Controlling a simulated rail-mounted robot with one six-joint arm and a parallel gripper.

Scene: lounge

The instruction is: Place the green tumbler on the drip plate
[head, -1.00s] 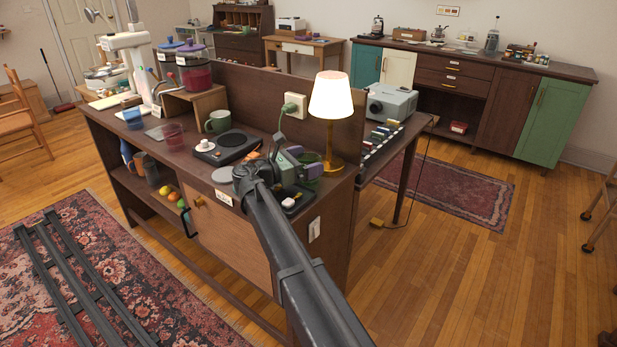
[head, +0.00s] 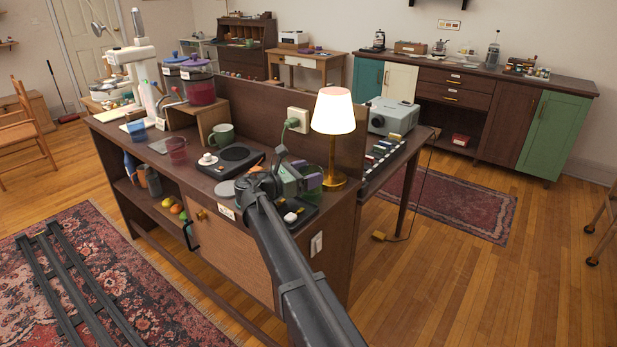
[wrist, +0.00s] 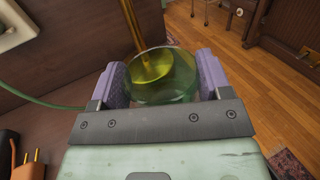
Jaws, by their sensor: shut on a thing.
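The green tumbler (head: 316,173) is clear green glass. It is between the purple fingers of my gripper (head: 305,173), beside the lamp at the right end of the counter. In the wrist view my gripper (wrist: 162,72) is shut on the tumbler (wrist: 165,88), with one finger on each side. I cannot tell whether its base touches the counter. A thin grey square (head: 159,146), which looks like the drip plate, lies on the counter at the left, in front of the dispenser stand and beside a red tumbler (head: 177,151).
A lit lamp (head: 333,112) stands close behind my gripper. A blue tumbler (head: 137,130) and dispensers (head: 201,90) are farther left. A low wall (head: 265,107) runs behind.

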